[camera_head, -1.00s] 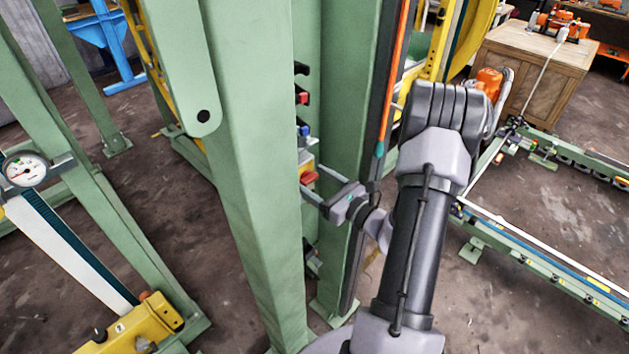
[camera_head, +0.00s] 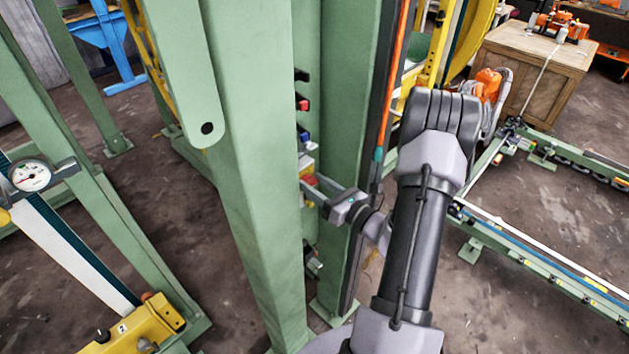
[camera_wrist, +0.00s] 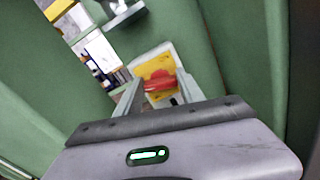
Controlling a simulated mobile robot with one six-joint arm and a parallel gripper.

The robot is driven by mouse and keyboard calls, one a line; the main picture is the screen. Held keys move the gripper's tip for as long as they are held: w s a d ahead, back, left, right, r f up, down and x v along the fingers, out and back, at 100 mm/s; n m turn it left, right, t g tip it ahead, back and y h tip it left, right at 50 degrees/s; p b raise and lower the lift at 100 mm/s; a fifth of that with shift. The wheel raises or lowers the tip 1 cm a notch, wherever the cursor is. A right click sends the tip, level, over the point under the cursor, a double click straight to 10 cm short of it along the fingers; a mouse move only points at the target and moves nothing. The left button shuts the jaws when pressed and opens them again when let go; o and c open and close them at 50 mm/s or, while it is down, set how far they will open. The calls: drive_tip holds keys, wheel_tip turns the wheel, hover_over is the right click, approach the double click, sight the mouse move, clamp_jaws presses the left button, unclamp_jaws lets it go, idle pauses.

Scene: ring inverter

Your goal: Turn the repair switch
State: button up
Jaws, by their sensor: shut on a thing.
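The repair switch (camera_wrist: 158,80) is a red knob on a yellow plate (camera_wrist: 163,57), fixed to the green column. In the wrist view the red knob sits between the two finger ends of my gripper (camera_wrist: 157,87), which is shut on it. In the head view the red switch (camera_head: 309,180) shows at the right edge of the green column (camera_head: 240,150), with my gripper (camera_head: 308,187) reaching it from the right. Part of the switch is hidden by the column and the fingers.
A black-and-red switch (camera_head: 301,104) and a blue one (camera_head: 304,133) sit above on the same column. Another green post (camera_head: 345,200) stands close behind my gripper. A wooden crate (camera_head: 530,75) and a floor rail (camera_head: 560,270) are at the right.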

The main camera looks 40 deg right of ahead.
drive_tip(key=m+p, duration=0.4)
drive_tip(key=m, duration=0.3)
drive_tip(key=shift+d, duration=0.1)
drive_tip(key=m+p, duration=0.2)
drive_tip(key=m, duration=0.2)
drive_tip(key=shift+f+m+p, duration=0.2)
drive_tip(key=shift+m+p, duration=0.85)
drive_tip(key=shift+m, duration=0.95)
drive_tip(key=o, duration=1.4)
drive_tip(key=shift+c, duration=0.2)
